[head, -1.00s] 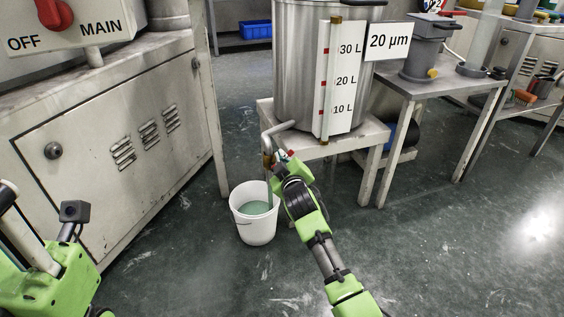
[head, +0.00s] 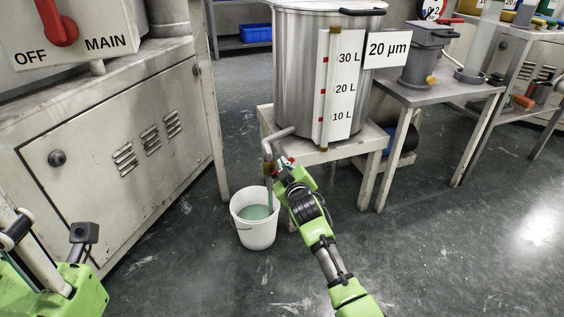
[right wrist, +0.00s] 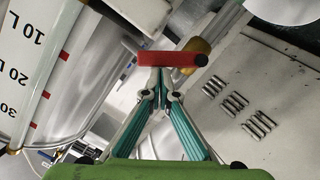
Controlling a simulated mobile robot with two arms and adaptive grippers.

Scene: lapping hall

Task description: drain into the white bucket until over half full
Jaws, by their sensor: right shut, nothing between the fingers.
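The white bucket (head: 254,234) stands upright on the floor under the tank's bent outlet pipe (head: 279,133). Grey-green liquid (head: 256,212) lies in it, below the rim, and a stream (head: 269,193) falls into it from the outlet. The steel tank (head: 297,70) has a level gauge marked 10, 20 and 30 L. My right gripper (head: 281,165) is at the outlet valve. In the right wrist view its shut, empty fingertips (right wrist: 161,78) meet just below the red valve handle (right wrist: 166,59), next to the brass valve body (right wrist: 196,50); contact is unclear. My left gripper is not visible.
The tank stands on a low worn bench (head: 312,153). A grey cabinet (head: 120,160) with a red main switch (head: 57,22) is at left. A second table (head: 420,91) with a grey pot is at right. The floor at front right is clear.

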